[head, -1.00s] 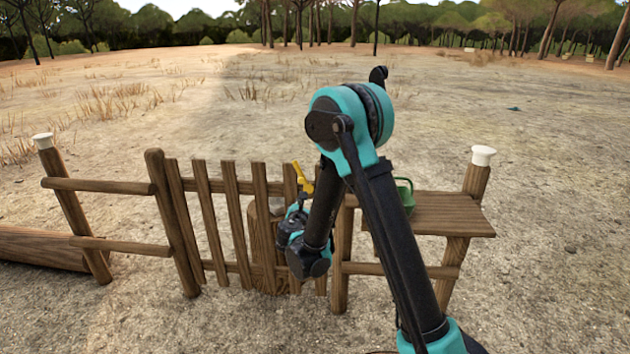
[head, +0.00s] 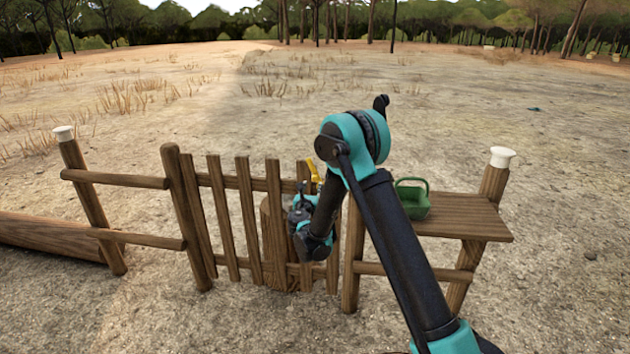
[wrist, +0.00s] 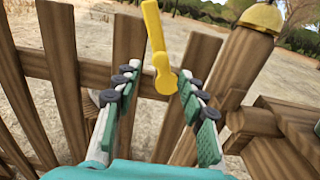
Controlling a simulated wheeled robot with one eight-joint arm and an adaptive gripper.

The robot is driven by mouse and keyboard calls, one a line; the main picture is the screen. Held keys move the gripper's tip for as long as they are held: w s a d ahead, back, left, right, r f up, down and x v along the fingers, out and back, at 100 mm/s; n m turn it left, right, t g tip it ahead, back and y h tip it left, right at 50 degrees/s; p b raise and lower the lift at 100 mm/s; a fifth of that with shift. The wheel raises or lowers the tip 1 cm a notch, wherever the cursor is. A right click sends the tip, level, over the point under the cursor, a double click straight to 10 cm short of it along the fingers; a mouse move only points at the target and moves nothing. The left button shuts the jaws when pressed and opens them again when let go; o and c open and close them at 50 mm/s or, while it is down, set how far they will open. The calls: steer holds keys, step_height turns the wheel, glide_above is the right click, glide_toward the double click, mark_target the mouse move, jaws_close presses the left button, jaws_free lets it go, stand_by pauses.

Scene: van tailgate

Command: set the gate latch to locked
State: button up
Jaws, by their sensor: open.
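The yellow gate latch (wrist: 156,45) stands upright, slightly tilted, on the wooden gate in the wrist view, its round pivot end at the bottom. In the head view the latch (head: 314,170) shows as a small yellow piece at the gate's right end, partly behind my arm. My gripper (wrist: 158,82) is open in the wrist view, with the latch's lower end between its two fingers as seen from there. I cannot tell whether either finger touches it. In the head view my gripper (head: 302,208) is at the gate's right end, just below the latch. The wooden gate (head: 247,215) appears closed, in line with the fence.
A wooden shelf (head: 465,222) with a green basket (head: 412,198) on it adjoins the right post. White-capped posts stand left (head: 63,133) and right (head: 501,157). A stump (head: 272,240) stands behind the gate. Open dry ground lies beyond the fence.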

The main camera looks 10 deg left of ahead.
steer(key=w, duration=0.7)
steer(key=shift+d, duration=0.15)
steer(key=shift+c, duration=0.3)
